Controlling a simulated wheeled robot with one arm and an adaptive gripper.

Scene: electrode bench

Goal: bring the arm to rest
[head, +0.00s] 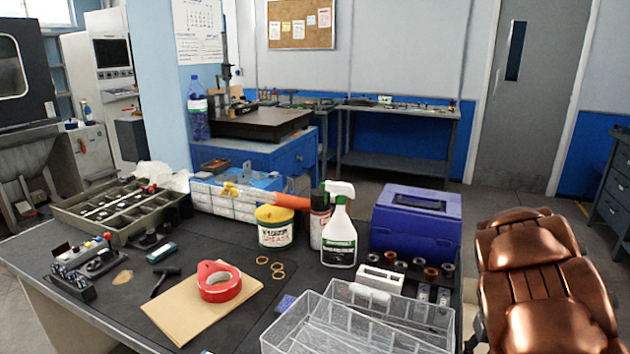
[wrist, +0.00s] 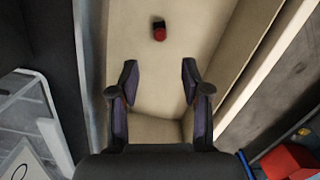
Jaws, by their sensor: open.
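My gripper (wrist: 159,72) shows in the wrist view with its two fingers spread apart and nothing between them. Past the fingertips is a plain beige surface (wrist: 150,95). A small red and black object (wrist: 159,31) lies on it, beyond the fingertips and apart from them. My gripper is not visible in the head view. The dark-topped workbench (head: 115,318) fills the front of the head view.
The bench holds clear plastic trays (head: 300,328), a blue-purple case (head: 417,222), a spray bottle (head: 339,238), a red tape roll (head: 219,282) and a divided tray (head: 118,210).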

